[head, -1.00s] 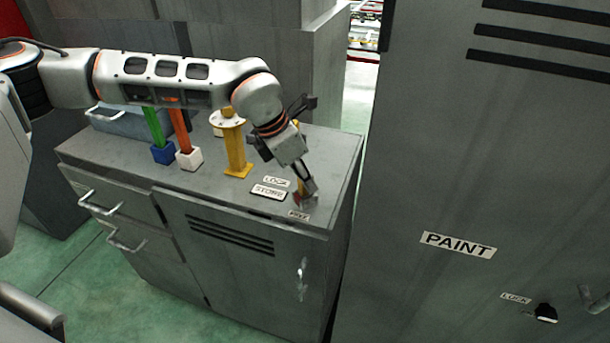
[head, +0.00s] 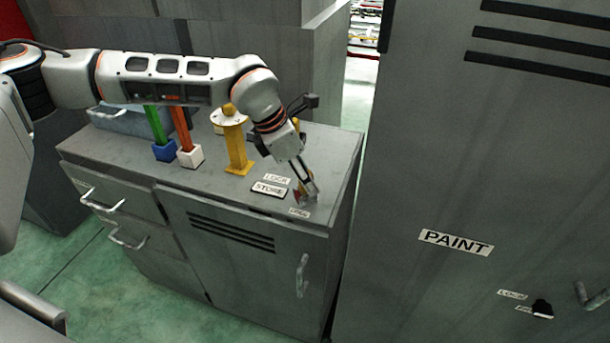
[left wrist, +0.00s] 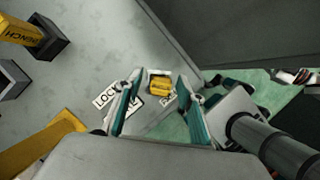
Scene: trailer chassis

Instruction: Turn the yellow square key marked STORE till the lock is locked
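The yellow key (left wrist: 160,84) stands on the cabinet top near its front right corner. In the left wrist view it lies between the two fingertips, with a narrow gap seeming to show on each side. My left gripper (head: 305,190) points down over it, fingers apart and largely hiding the key in the head view. The STORE plate (head: 269,190) is left of the key, with a LOCK label (head: 277,179) behind it and another small label (head: 299,212) in front. The lock's inner state cannot be seen. My right gripper is not in view.
A tall PAINT locker (head: 455,242) rises on the right. The front strip of the cabinet top (head: 215,190) is clear.

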